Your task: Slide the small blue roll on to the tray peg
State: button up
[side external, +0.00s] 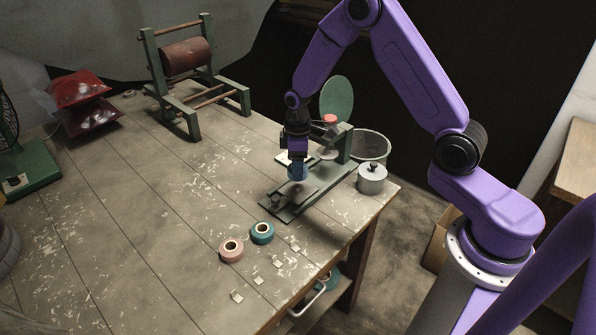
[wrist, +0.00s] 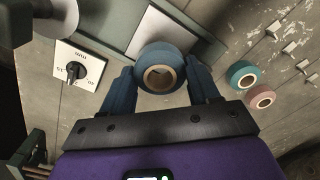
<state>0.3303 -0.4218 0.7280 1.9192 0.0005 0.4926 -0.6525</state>
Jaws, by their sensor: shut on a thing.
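The small blue roll (wrist: 161,48) sits between the two fingers of my gripper (wrist: 160,86) in the wrist view, its tan core open toward the camera. My gripper is shut on the roll's sides. In the side external view my gripper (side external: 298,172) points down just over the green base (side external: 283,212) of a small winding device, and the roll is hard to tell from the blue fingers. A pale grey plate (wrist: 156,32) lies beyond the roll in the wrist view. I cannot make out the tray peg clearly in either view.
A teal roll (side external: 262,233) and a pink roll (side external: 231,250) lie on the table near small metal hooks. A lidded metal pot (side external: 372,179) and a wire basket (side external: 373,147) stand right of the device. A green stand with a red-brown drum (side external: 186,56) is at the back.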

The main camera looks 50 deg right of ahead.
aim_at(298, 187)
notch_tip(298, 187, down, 5)
dwell(0.6)
jog(key=o, duration=1.3)
jog(key=shift+r, duration=3.5)
